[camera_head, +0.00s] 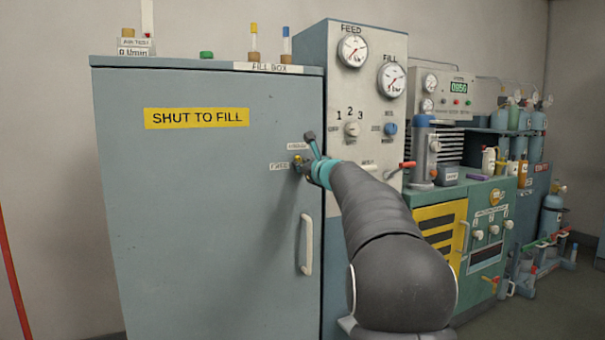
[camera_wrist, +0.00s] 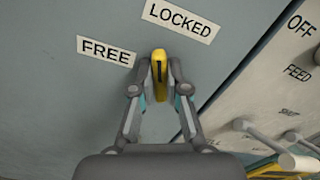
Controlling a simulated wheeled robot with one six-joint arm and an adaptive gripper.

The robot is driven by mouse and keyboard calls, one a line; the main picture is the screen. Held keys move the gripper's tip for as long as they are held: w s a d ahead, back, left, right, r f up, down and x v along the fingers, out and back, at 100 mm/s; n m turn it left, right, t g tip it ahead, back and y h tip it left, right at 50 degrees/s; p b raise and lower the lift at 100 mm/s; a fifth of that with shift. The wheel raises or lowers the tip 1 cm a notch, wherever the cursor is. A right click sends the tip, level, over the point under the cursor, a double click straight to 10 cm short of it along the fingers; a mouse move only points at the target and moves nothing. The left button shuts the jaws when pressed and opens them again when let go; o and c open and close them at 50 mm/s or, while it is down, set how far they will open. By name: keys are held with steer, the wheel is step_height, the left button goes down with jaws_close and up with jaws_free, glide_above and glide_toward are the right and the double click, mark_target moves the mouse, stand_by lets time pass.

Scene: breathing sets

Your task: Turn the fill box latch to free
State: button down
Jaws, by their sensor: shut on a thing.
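The fill box (camera_head: 210,200) is a tall grey-blue cabinet with a yellow "SHUT TO FILL" label on its door. Its latch is a small yellow handle (camera_wrist: 159,68) near the door's right edge, with a "FREE" label (camera_wrist: 106,51) to its left and a "LOCKED" label (camera_wrist: 181,20) above it to the right. My gripper (camera_wrist: 158,88) is shut on the latch handle, one finger on each side. The handle stands nearly upright in the wrist view, between the two labels. In the head view my gripper (camera_head: 303,165) and arm hide most of the latch.
A white door handle (camera_head: 307,244) hangs below the latch. A gauge panel (camera_head: 372,100) with knobs stands just right of the cabinet, and a red-tipped lever (camera_head: 407,165) juts out there. Green counter units (camera_head: 480,235) and cylinders stand farther right.

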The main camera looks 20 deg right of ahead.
steer(key=shift+a+f+n+b, duration=0.15)
steer(key=shift+n+b, duration=2)
steer(key=shift+n, duration=1.15)
steer(key=shift+f+n+b, duration=0.15)
steer(key=shift+n+b, duration=2)
steer(key=shift+n, duration=1.15)
steer(key=c, duration=1.2)
jaws_free()
